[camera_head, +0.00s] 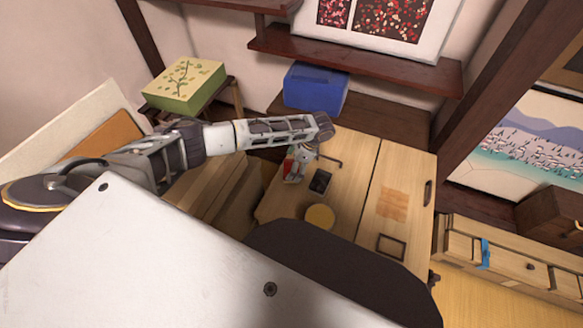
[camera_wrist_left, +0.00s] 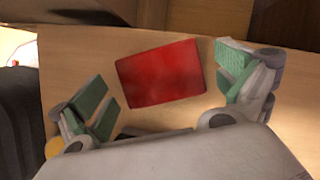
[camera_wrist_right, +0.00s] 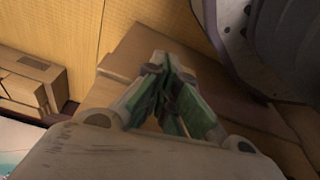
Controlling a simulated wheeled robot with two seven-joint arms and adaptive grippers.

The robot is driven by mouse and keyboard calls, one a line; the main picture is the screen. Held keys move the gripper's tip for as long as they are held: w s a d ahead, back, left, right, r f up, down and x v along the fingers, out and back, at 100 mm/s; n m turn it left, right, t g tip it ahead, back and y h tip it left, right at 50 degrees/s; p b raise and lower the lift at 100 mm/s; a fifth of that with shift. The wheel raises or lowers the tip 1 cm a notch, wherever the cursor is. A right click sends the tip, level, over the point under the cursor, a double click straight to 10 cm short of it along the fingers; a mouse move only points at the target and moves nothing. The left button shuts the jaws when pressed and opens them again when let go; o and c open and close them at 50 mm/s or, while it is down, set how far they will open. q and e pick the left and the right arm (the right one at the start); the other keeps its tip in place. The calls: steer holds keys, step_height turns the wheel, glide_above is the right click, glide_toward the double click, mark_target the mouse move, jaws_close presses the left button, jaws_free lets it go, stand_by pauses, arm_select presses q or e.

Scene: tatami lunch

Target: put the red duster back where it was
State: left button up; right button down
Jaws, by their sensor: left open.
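The red duster (camera_wrist_left: 160,72), a flat red rectangle, lies on the light wooden table (camera_wrist_left: 290,110) in the left wrist view. Part of it also shows in the head view (camera_head: 289,170), beside my left gripper (camera_head: 302,162). In the left wrist view my left gripper (camera_wrist_left: 165,88) is open, with the duster between and just beyond its green-padded fingers. It does not appear to hold the duster. In the right wrist view my right gripper (camera_wrist_right: 165,75) has its fingers together with nothing seen between them. It is outside the head view.
A dark rectangular item (camera_head: 320,182), a yellow disc (camera_head: 319,216), an orange-brown square (camera_head: 393,204) and a dark small frame (camera_head: 391,247) lie on the table. A blue box (camera_head: 315,90) stands behind it. A patterned green box (camera_head: 184,84) is at left.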

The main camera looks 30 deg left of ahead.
arm_select(q)
steer(key=p+v, duration=0.1)
steer(key=v, duration=0.9)
steer(key=shift+r+p, duration=0.15)
steer(key=shift+p, duration=0.25)
arm_select(e)
step_height(320, 180, down, 5)
steer(key=s+d, duration=0.2)
steer(key=s, duration=0.1)
steer(key=shift+d, duration=0.3)
steer(key=shift+w, duration=0.1)
